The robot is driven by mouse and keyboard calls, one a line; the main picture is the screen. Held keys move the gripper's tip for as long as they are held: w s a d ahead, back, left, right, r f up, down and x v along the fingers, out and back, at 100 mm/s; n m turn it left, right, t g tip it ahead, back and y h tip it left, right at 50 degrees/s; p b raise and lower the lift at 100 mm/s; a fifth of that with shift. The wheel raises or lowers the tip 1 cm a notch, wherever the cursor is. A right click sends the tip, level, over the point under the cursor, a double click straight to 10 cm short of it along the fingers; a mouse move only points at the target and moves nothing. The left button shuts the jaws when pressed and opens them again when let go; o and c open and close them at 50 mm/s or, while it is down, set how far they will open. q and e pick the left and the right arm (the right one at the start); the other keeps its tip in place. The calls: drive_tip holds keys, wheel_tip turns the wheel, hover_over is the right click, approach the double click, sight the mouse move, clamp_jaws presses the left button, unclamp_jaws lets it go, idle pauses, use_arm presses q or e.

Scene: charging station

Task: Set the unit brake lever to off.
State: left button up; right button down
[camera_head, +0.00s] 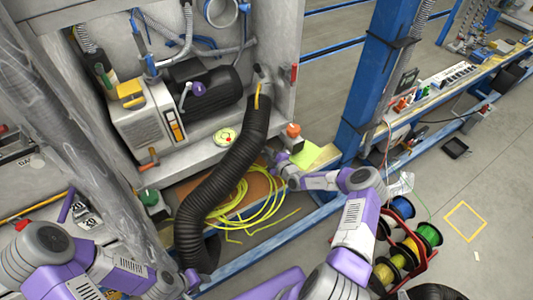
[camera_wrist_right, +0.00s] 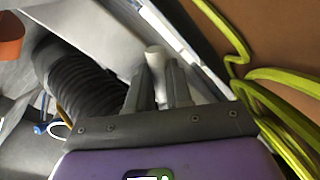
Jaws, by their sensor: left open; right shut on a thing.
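My right gripper (camera_head: 273,155) is at the cabinet's lower front edge, right of the black corrugated hose. In the right wrist view, the right gripper (camera_wrist_right: 153,85) is shut on a pale, round-ended lever (camera_wrist_right: 153,57); its tip stands out between the fingers. I take it for the brake lever, though no label shows, and its setting cannot be read. In the head view the lever is too small to make out at the gripper. My left gripper (camera_head: 192,279) is open, low by the hose's bottom end and away from the lever; its fingers are hard to make out.
The black hose (camera_head: 228,170) hangs in front of the cabinet and shows beside the right gripper (camera_wrist_right: 84,85). Yellow cable (camera_head: 262,198) lies coiled below. A blue post (camera_head: 370,90) stands to the right. A red rack with cable spools (camera_head: 408,240) stands near my right arm.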

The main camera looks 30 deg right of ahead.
drive_tip(key=shift+f, duration=0.1)
idle(0.4)
drive_tip(key=c, duration=1)
unclamp_jaws()
drive_tip(key=shift+c, duration=0.2)
drive_tip(key=p+v, duration=0.2)
drive_tip(key=v, duration=0.5)
drive_tip(key=shift+p, duration=0.4)
drive_tip(key=shift+s, duration=0.3)
